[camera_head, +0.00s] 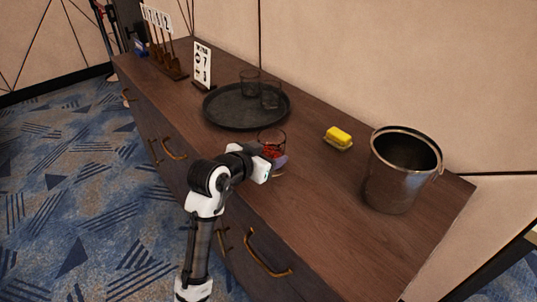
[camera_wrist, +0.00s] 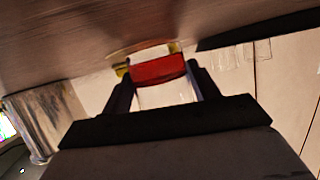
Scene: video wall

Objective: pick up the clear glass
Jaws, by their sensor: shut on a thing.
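A clear glass (camera_head: 272,136) is at my gripper's tip, near the front edge of the wooden cabinet top. My gripper (camera_head: 270,160) is shut on the glass, with one finger on each side of it. In the wrist view, the glass (camera_wrist: 166,92) shows between the two fingers of the gripper (camera_wrist: 159,80). A red band (camera_wrist: 158,70) shows in or through the glass; I cannot tell which. The glass looks roughly upright in the head view. Whether its base touches the cabinet top is hard to tell.
A round dark tray (camera_head: 222,119) with two other clear glasses (camera_head: 250,83) stands behind. A yellow sponge (camera_head: 339,136) and a metal bucket (camera_head: 393,178) are to the right. A number sign (camera_head: 202,64) stands at the left. The wooden top (camera_head: 310,205) is clear at front right.

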